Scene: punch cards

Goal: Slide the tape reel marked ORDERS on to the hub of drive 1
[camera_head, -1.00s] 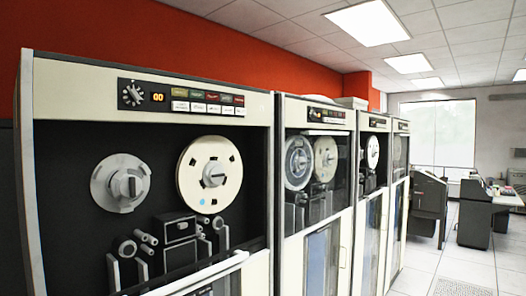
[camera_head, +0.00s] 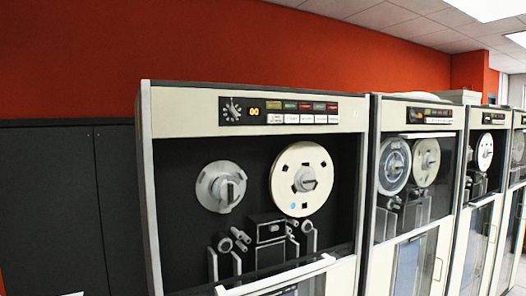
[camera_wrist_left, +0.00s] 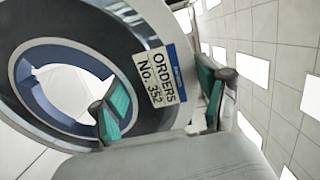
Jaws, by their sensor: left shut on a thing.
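The tape reel marked ORDERS No. 352 (camera_wrist_left: 100,38) is in the left wrist view, with a dark rim, a blue inner ring and an open centre hole. My left gripper (camera_wrist_left: 163,98) is shut on its edge, with a green-padded finger on each side of the label. The nearest tape drive (camera_head: 253,119) stands in the middle of the head view. Its left grey hub (camera_head: 220,187) carries no tape reel. A cream reel (camera_head: 302,157) sits on its right hub. I cannot read a drive number. Neither gripper shows in the head view.
More tape drives (camera_head: 417,117) stand in a row to the right, the second with two reels behind glass. Dark cabinet panels (camera_head: 66,200) stand to the left before a red wall. A pale rail (camera_head: 275,276) crosses the lower front of the nearest drive.

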